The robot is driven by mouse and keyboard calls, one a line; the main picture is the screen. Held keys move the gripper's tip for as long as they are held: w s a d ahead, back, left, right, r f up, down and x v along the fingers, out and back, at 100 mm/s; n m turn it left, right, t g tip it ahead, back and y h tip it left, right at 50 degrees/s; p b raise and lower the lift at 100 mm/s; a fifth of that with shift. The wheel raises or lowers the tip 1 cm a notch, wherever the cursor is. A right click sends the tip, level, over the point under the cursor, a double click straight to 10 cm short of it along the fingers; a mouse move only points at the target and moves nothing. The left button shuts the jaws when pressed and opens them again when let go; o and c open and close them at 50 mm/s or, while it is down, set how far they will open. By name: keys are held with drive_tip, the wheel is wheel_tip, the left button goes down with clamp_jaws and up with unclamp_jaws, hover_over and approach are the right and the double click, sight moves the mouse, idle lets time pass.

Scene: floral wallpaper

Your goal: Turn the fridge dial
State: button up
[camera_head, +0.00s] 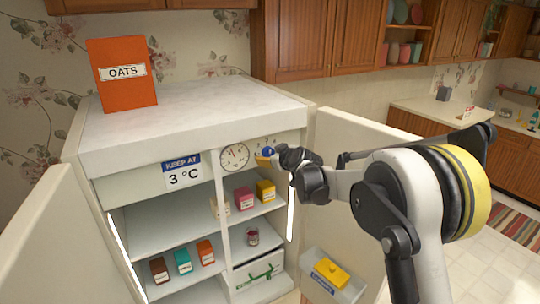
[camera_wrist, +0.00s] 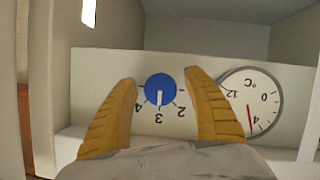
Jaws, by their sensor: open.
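The fridge dial (camera_wrist: 160,88) is a round blue knob with a white pointer on the white panel. The wrist view shows the panel upside down, with the pointer toward the printed 3; the 2 and 4 stand at either side. My gripper (camera_wrist: 160,78) is open, its two yellow fingers on both sides of the dial with visible gaps; I cannot tell whether either touches it. In the head view, the dial (camera_head: 268,151) is partly hidden behind my gripper (camera_head: 270,158). A label (camera_head: 183,172) on the fridge reads "KEEP AT 3 °C".
A round thermometer (camera_head: 235,157) is beside the dial; its red needle in the wrist view (camera_wrist: 251,103) points near 4.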

drive_tip(key=shift+s, duration=0.1)
drive_tip(key=c, duration=1.2)
drive_tip(key=m+y+b, duration=0.1)
drive_tip(key=m+b, duration=0.1)
drive_tip(key=b, duration=0.2)
drive_tip(key=shift+f+g, duration=0.15)
drive_tip(key=shift+g, duration=0.25)
drive_tip(key=m+y+b, duration=0.1)
drive_tip(key=m+b, duration=0.1)
drive_tip(key=shift+g+y+b, duration=0.3)
drive_tip(key=shift+g+b, duration=0.05)
drive_tip(key=shift+g, duration=0.05)
drive_tip(key=shift+m+g+y+b, duration=0.3)
drive_tip(key=shift+m+y+b, duration=0.1)
drive_tip(key=shift+m+b, duration=0.45)
drive_tip(key=shift+r, duration=0.25)
drive_tip(key=shift+a, duration=0.1)
